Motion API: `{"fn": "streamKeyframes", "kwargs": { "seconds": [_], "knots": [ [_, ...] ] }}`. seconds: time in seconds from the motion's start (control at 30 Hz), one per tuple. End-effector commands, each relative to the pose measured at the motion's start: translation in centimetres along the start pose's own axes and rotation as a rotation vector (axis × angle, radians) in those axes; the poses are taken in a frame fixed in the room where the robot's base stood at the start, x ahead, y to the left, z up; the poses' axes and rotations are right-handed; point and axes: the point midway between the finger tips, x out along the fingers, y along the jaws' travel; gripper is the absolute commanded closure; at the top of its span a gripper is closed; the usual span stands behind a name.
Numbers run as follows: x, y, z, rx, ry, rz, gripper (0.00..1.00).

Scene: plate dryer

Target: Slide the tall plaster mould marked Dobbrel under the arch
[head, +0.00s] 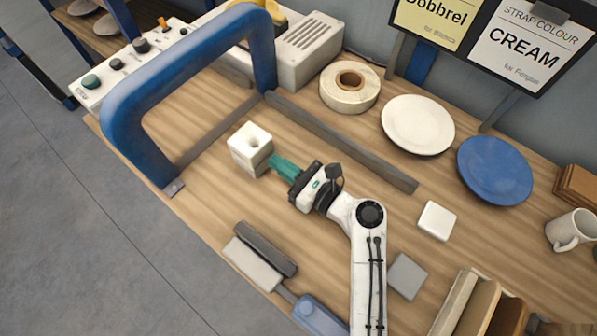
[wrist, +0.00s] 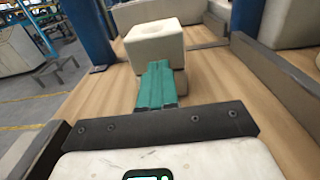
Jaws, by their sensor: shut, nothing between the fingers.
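A tall white plaster block (head: 248,150) with a round hollow in its top stands upright on the wooden bench, before the blue arch (head: 137,127). No marking on it is readable. My gripper (head: 276,163) has its green fingers shut and empty, pointing at the block's near side. In the wrist view the closed fingers (wrist: 157,88) reach the lower face of the block (wrist: 154,45); whether they touch cannot be told. The arch's opening lies beyond the block, between its two blue legs. A yellow card (head: 432,22) on the wall reads Dobbrel.
A dark rail (head: 340,142) runs along the right of the lane, and the bench's open edge is on the left. A flat white block (head: 437,221), white plate (head: 418,125), blue plate (head: 494,171) and tape roll (head: 349,88) lie right of the rail.

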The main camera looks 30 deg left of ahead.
Motion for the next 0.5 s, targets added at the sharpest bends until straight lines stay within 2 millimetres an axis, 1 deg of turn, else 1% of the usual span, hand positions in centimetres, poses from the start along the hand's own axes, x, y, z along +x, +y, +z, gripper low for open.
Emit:
{"fn": "streamKeyframes", "kwargs": {
  "seconds": [0.03,0.17,0.5],
  "knots": [
    [0.54,0.02,0.1,0.0,0.0,0.002,1.0],
    [1.19,0.0,0.04,0.0,-0.001,0.0,1.0],
    [1.33,0.0,0.0,0.0,-0.001,-0.001,1.0]
  ]
}}
